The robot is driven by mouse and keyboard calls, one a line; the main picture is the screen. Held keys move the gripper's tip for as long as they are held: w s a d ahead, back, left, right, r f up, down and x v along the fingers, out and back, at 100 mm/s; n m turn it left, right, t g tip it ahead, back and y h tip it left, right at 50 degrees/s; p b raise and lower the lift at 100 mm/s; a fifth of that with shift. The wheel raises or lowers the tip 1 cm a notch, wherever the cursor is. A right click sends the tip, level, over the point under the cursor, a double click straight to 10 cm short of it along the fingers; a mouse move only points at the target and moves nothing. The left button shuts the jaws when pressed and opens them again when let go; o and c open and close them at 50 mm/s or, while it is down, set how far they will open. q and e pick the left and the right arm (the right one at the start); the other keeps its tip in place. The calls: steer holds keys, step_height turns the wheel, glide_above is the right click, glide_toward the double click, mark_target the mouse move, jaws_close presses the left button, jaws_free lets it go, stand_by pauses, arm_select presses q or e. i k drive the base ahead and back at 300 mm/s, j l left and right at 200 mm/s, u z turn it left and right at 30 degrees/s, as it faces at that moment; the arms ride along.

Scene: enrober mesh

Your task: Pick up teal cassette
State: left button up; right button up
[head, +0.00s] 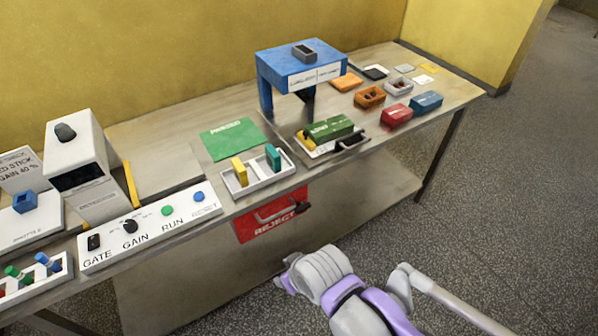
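The teal cassette (273,158) is a small upright block in the right part of a shallow white tray (262,184) near the front edge of the bench. A similar yellow block (239,169) stands to its left in the same tray. Nothing is touching the teal cassette from above. Pale grey and purple links of one of my arms show at the bottom, below and in front of the bench. I see no gripper fingers on them. My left gripper is not in view either.
A green mat (232,139) lies behind the tray. A green block lies on a holder (333,142) to the right, below a blue arch (273,68). A white control panel (150,228) is on the left. A red reject bin (270,217) hangs below the bench front.

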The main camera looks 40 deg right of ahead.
mark_target(274, 159)
steer(key=z, duration=1)
steer(key=i+l+u, duration=0.1)
steer(key=l+u, duration=0.15)
steer(key=u, duration=0.15)
steer(key=l+u, duration=0.25)
steer(key=u, duration=0.15)
